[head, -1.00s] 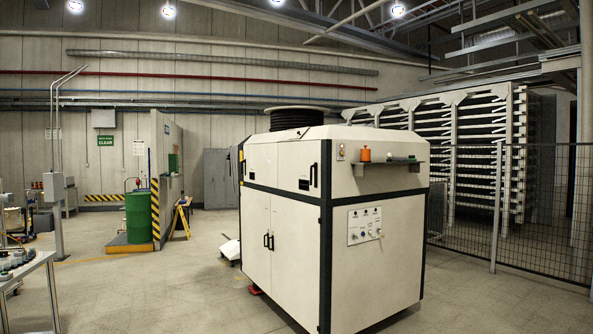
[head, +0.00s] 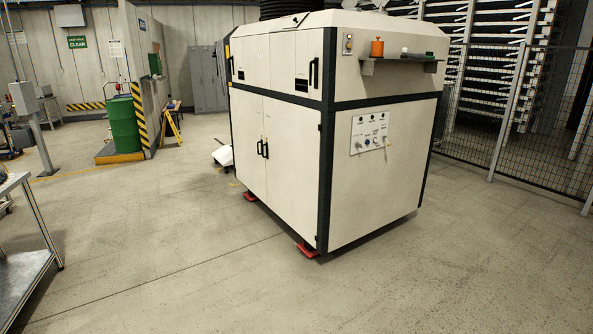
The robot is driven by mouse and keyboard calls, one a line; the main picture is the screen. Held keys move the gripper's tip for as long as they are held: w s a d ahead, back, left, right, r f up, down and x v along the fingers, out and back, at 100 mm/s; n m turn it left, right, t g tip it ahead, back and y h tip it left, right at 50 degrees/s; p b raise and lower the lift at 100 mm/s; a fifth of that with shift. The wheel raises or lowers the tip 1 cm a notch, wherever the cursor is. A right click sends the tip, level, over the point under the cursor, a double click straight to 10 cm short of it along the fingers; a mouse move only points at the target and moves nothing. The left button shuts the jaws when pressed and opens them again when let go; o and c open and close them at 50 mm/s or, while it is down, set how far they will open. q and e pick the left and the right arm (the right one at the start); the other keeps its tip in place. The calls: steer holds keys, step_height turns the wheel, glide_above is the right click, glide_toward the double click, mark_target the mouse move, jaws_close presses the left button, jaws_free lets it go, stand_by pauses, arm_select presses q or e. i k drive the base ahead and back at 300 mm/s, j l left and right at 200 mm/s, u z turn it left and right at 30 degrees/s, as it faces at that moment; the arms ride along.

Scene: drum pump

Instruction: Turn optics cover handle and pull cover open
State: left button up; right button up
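A large cream machine cabinet (head: 285,150) with dark edge trim stands on the floor at the centre of the head view. Its upper front has cover panels (head: 284,58) that look shut. A dark upright handle (head: 313,73) sits at the right end of this upper part, and another dark handle (head: 232,66) is at its left end. Two dark handles (head: 263,149) are on the lower double doors, which are shut. Which handle belongs to the optics cover is not marked legibly. Neither of my grippers shows.
A side shelf (head: 400,64) holds an orange item (head: 377,48) and small parts. A metal table (head: 25,260) is at the left edge. A green drum (head: 124,123) and yellow stepladder (head: 172,124) stand behind. A mesh fence (head: 530,110) runs right. The floor in front is clear.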

mark_target(292, 53)
steer(key=i+j+u, duration=0.1)
steer(key=i, duration=1)
steer(key=i+j+u, duration=0.1)
steer(key=i, duration=1)
